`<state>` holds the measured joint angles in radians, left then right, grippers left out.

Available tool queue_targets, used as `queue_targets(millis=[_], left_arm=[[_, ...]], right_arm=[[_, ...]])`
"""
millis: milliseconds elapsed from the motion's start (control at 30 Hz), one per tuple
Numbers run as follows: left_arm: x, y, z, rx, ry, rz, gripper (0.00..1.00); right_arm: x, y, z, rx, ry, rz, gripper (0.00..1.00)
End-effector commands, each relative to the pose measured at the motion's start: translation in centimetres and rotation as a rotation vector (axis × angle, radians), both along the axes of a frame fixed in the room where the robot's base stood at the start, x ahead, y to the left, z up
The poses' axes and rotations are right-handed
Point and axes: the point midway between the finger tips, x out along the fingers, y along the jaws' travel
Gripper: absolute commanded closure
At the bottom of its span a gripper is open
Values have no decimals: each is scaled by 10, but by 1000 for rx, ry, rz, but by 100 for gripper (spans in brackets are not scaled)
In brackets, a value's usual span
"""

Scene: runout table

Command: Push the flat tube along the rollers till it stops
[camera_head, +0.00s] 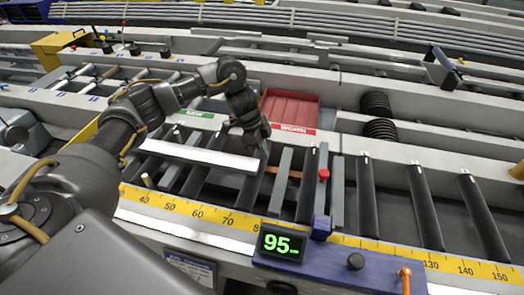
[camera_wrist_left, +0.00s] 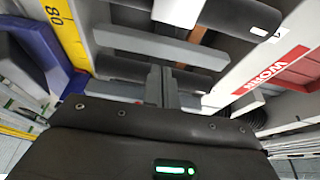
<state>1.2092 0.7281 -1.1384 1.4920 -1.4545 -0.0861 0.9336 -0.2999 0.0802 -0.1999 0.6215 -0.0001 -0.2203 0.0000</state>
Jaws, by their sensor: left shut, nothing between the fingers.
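The flat tube (camera_head: 200,155) is a long pale bar lying across the dark rollers, left of middle in the head view. My left gripper (camera_head: 257,138) is over the rollers close to the tube's right end; I cannot tell whether they touch. In the left wrist view, the gripper's fingers (camera_wrist_left: 161,87) are together with nothing between them. A pale end (camera_wrist_left: 178,10), probably the tube's, shows at the top there. Right of the gripper in the head view is an upright grey plate (camera_head: 337,190) beside a red knob (camera_head: 324,174). My right gripper is not in view.
A yellow ruler (camera_head: 185,208) runs along the front edge. A display (camera_head: 282,242) reading 95 stands on a blue carriage (camera_head: 335,268). A red bin (camera_head: 291,105) sits behind the rollers. Bare rollers (camera_head: 425,205) lie to the right.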

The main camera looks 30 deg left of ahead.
Motion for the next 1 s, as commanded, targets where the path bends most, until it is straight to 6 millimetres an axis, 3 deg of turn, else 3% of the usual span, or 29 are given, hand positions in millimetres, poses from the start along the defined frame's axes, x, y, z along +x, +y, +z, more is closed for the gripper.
queue_targets(millis=[367, 433, 600, 1000], left_arm=[[7, -27, -72, 1, 4, -1, 100], [4, -11, -68, 3, 0, 1, 100], [-1, 5, -69, 0, 1, -1, 100], [-3, 13, -71, -1, 0, -3, 100]], right_arm=[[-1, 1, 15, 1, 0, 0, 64], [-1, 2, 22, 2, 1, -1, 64], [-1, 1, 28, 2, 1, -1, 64], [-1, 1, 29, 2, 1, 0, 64]])
